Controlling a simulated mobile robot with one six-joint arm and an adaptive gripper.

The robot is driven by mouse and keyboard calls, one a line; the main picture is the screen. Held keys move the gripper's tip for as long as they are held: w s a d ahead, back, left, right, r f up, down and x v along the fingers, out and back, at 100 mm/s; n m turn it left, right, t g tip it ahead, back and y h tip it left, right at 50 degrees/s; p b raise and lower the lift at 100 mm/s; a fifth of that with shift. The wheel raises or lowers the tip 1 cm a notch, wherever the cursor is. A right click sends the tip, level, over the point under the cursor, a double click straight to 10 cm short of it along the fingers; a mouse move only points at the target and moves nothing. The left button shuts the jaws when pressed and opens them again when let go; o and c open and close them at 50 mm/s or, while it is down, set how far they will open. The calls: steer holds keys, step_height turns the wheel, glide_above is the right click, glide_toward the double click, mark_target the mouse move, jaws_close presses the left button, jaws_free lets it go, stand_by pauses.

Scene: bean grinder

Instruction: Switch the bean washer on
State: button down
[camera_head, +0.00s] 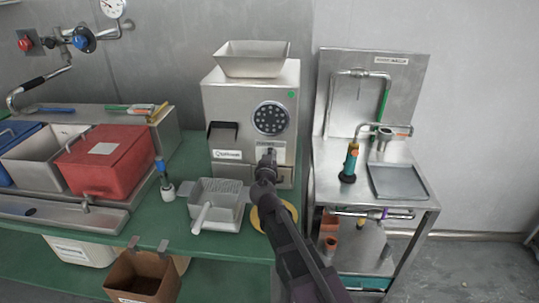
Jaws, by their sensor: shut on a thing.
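A steel machine (228,98) with an open hopper (250,66) on top stands at the centre back. Its front has a round perforated plate (271,118), a black handle (222,126), a small green dot (291,94) and labels too small to read. I cannot tell for sure that it is the bean washer. My gripper (268,156) is at the lower front of this machine, below the round plate. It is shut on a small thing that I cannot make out. My gripper and arm hide part of the lower front, and no switch is clearly visible.
A grey perforated tray (232,190) and a yellow disc (289,209) lie near my arm. A red bin (103,172) stands left.

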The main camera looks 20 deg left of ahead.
steer(key=shift+n, duration=0.4)
steer(key=n, duration=0.4)
steer(key=shift+a, duration=0.25)
steer(key=n, duration=0.5)
steer(key=shift+a+f, duration=0.15)
steer(key=shift+a, duration=0.05)
steer(key=shift+n, duration=0.3)
steer(key=c, duration=0.7)
jaws_free()
steer(key=shift+s, duration=0.15)
steer(key=v, duration=1.2)
steer(key=shift+d, duration=0.1)
